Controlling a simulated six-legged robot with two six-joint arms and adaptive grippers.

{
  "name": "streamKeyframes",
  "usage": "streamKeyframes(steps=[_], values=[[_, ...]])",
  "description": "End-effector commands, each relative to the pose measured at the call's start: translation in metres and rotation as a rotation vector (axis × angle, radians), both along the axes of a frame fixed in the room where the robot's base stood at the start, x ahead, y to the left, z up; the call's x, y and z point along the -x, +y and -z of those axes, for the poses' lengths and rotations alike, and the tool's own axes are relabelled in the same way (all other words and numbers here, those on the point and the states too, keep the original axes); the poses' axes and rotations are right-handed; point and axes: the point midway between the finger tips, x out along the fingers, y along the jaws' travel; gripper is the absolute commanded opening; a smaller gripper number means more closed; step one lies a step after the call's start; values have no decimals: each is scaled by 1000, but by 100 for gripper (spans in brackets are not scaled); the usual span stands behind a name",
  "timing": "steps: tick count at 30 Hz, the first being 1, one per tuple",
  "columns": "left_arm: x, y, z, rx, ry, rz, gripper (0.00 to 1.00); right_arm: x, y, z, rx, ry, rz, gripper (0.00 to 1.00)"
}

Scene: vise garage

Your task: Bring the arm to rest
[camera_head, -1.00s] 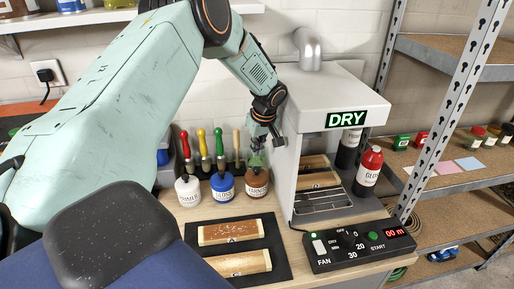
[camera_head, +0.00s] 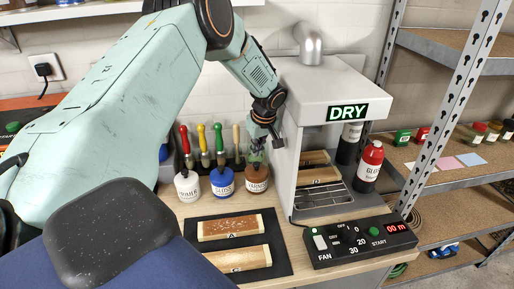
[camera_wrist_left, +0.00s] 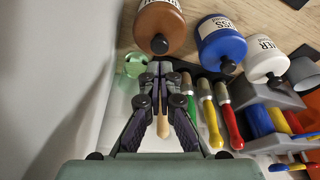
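My left arm (camera_head: 110,110) reaches in from the left in the head view and bends down at the wrist. My left gripper (camera_head: 257,153) points down behind the brown bottle (camera_head: 257,180) and beside the left wall of the dryer (camera_head: 285,165). In the left wrist view, the gripper's fingertips (camera_wrist_left: 162,74) are close together and look empty. A wooden tool handle (camera_wrist_left: 163,125) shows between the fingers. It seems to be the one standing in the tool rack (camera_head: 236,140), not held. My right gripper is in neither view.
White (camera_head: 187,187) and blue (camera_head: 222,184) bottles stand left of the brown one. Two wooden pieces lie on a black mat (camera_head: 210,230). A control box (camera_head: 360,243) sits before the dryer, with a red bottle (camera_head: 370,167) beside it. A metal shelf (camera_head: 450,182) stands at right.

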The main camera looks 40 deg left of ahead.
Motion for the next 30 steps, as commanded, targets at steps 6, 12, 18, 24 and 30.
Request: streamKeyframes(steps=[6, 12, 18, 24, 30], values=[[0, 0, 7, 0, 1, 0, 0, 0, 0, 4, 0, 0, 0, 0], [0, 0, 12, 0, 1, 0, 0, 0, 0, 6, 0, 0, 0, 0], [0, 0, 17, 0, 0, 0, 0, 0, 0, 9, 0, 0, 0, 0], [0, 0, 22, 0, 0, 0, 0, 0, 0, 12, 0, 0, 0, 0], [0, 0, 27, 0, 0, 0, 0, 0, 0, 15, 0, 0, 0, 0]])
